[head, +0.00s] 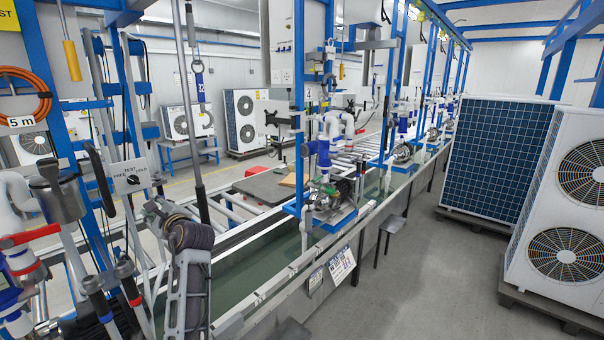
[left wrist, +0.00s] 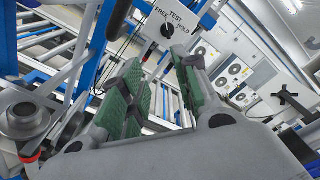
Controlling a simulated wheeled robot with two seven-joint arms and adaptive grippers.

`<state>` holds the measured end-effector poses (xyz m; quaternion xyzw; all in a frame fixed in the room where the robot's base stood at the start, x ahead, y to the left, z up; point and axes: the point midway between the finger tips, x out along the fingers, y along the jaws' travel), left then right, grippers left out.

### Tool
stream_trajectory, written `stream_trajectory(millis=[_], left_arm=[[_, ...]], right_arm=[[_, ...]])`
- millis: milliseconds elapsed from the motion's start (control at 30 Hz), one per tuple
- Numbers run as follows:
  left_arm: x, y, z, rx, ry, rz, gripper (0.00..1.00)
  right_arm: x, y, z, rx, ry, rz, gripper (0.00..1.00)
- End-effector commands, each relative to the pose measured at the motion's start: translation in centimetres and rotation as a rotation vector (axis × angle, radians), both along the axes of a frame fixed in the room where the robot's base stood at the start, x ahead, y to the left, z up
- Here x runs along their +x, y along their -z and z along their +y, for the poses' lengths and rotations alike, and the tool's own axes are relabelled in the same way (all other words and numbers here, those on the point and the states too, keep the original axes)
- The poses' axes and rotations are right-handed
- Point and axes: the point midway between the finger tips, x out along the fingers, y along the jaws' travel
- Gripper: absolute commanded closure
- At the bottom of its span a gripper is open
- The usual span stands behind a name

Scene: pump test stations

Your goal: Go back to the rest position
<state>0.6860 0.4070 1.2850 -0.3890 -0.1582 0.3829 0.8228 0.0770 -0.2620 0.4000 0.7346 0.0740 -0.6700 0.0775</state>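My left gripper (left wrist: 155,88) fills the middle of the left wrist view. Its two green-padded fingers stand well apart, with nothing held between them. A selector box (left wrist: 178,20) marked FREE, TEST and HOLD, with a dark knob, shows beyond the fingertips, apart from them. The same box shows in the head view (head: 131,177) at the left station. I do not see my right gripper in either view.
At the left station stand a metal cylinder (head: 57,196), a red-handled valve (head: 30,235) and an orange hose coil (head: 22,97). A conveyor line with a pump station (head: 328,190) runs through the middle. Large fan units (head: 565,200) stand at right. The grey floor (head: 410,285) before them is clear.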

Motion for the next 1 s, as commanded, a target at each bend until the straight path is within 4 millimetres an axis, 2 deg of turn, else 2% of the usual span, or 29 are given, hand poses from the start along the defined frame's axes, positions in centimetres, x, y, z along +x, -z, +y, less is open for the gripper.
stream_trajectory(millis=[367, 667, 1000], left_arm=[[-1.6, 4.5, -0.1, -0.159, 0.013, -0.049, 0.69], [-4.6, 11.3, -1.1, -0.430, 0.018, -0.120, 0.69], [-9.3, 19.0, -3.4, -0.769, -0.023, -0.176, 0.69]], right_arm=[[0.1, 0.0, -0.2, -0.002, -0.001, -0.001, 0.60], [0.1, 0.0, -0.4, -0.004, -0.002, -0.001, 0.60], [0.0, 0.0, -0.4, -0.004, -0.001, 0.000, 0.60]])
